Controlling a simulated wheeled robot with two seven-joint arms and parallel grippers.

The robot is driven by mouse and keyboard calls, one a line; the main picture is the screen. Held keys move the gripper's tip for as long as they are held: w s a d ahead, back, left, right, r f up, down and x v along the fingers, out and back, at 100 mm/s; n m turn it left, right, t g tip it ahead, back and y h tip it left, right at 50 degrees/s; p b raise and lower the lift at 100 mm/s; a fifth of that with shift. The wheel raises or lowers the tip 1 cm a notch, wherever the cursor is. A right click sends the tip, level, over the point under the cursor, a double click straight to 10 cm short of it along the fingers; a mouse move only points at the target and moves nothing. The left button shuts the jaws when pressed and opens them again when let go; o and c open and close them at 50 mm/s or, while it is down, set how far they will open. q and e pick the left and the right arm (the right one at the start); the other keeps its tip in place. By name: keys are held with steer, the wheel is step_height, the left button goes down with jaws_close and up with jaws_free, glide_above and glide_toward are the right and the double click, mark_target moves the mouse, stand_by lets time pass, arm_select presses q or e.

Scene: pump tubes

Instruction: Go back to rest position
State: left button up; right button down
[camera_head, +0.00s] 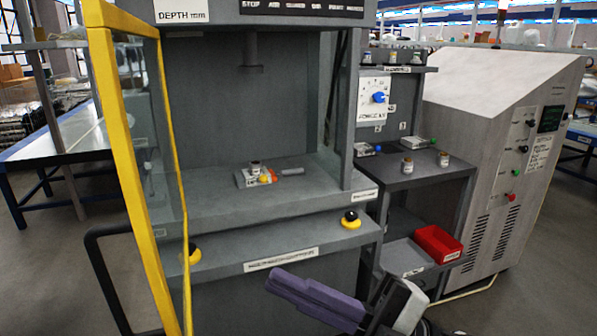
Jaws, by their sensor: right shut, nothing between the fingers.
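My right gripper (275,284) shows at the bottom middle, in front of the grey press machine (262,205). Its long purple-grey fingers lie together, pointing to the left, with nothing held between them. It is apart from the press and its front ledge. The arm behind it leaves the view at the bottom edge. My left gripper is not in view.
The press's yellow-framed glass door (130,150) stands open at left. Inside is a small fixture (257,178) with a tube part. Two yellow-black buttons (351,219) sit on the ledge. At right are a side bench (400,180), a red bin (437,244) and a white cabinet (490,120).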

steer(key=w+d+f+m+t+h, duration=0.25)
steer(key=f+m+t+h, duration=0.2)
steer(key=f+m, duration=0.25)
steer(key=w+d+f+m+t+h, duration=0.2)
steer(key=d+f+m+t+h, duration=0.25)
steer(key=f+m, duration=0.25)
steer(key=w+d+f+m+t+h, duration=0.2)
steer(key=d+f+m+t+h, duration=0.1)
steer(key=f+m+t+h, duration=0.25)
steer(key=s+d+f+m+g+h, duration=0.2)
steer(key=s+d+f+m+g, duration=0.1)
steer(key=s+f, duration=0.6)
steer(key=s+d+f+m+g+h, duration=0.3)
steer(key=s+f+g, duration=0.4)
steer(key=f, duration=1)
steer(key=s+d+m, duration=0.1)
steer(key=s, duration=0.1)
steer(key=shift+s+d+f+m+h, duration=0.15)
steer(key=shift+s+d+m+h, duration=0.05)
steer(key=shift+s+m+h, duration=0.2)
